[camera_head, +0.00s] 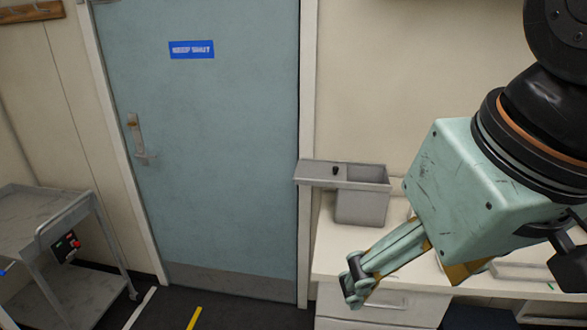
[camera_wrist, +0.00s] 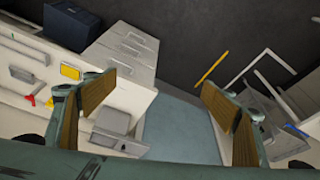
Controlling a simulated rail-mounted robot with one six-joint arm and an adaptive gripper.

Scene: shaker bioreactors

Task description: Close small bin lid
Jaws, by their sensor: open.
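The small bin (camera_head: 362,208) is a grey box on the left end of the white counter, near the door frame. Its flat grey lid (camera_head: 312,173), with a black knob, is shifted left, overhanging the bin's left side. The right part of the bin's top is uncovered. The bin (camera_wrist: 112,121) also shows in the wrist view, partly behind my left finger. My gripper (camera_head: 356,280) is in front of and below the bin in the head view, apart from it. The wrist view shows its brown-padded fingers (camera_wrist: 160,92) wide apart with nothing between them.
The white counter (camera_head: 335,248) has drawers below. A blue-grey door (camera_head: 225,130) is left of the bin. A grey trolley (camera_head: 35,222) stands at far left. The wrist view shows a yellow item (camera_wrist: 70,71) and several small objects on the counter.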

